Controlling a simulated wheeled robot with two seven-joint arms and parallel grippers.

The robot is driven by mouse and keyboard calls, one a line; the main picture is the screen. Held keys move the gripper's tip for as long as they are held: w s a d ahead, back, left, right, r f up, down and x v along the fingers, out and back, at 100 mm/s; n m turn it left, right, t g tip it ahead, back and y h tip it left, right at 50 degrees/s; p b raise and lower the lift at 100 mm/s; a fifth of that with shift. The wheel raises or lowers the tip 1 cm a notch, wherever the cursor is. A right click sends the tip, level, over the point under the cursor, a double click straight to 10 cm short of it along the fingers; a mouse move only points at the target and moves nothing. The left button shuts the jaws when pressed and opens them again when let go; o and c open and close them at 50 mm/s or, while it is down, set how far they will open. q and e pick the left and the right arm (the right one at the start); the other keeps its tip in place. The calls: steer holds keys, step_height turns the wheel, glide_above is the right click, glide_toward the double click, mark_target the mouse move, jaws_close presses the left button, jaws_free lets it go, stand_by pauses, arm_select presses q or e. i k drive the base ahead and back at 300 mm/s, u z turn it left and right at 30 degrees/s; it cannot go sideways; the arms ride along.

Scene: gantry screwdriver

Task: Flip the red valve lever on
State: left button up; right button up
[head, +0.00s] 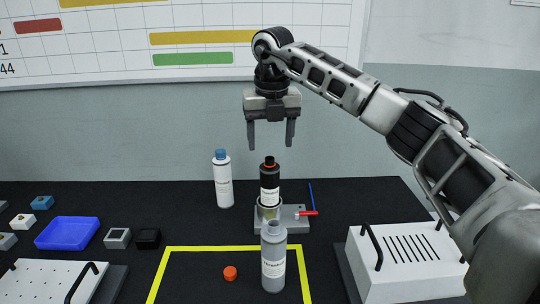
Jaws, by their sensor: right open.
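The red valve lever (309,213) is small and sits at the right side of a grey fixture (294,225) on the black table. It points to the right and lies roughly level. A black bottle with an orange-red ring at its neck (270,184) stands upright on the left part of the fixture. My right gripper (270,146) points down with its fingers apart and empty. It hangs above the black bottle, up and to the left of the lever, touching neither. My left gripper is out of view.
A white bottle with a blue cap (223,182) stands behind left, and a grey bottle (273,262) in front. An orange cap (230,273) lies inside the yellow outline (228,248). A white slotted box (408,262) stands right, a blue tray (67,233) left. A thin blue rod (312,197) rises near the lever.

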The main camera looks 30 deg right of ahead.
mark_target(297, 214)
steer(key=k, duration=1)
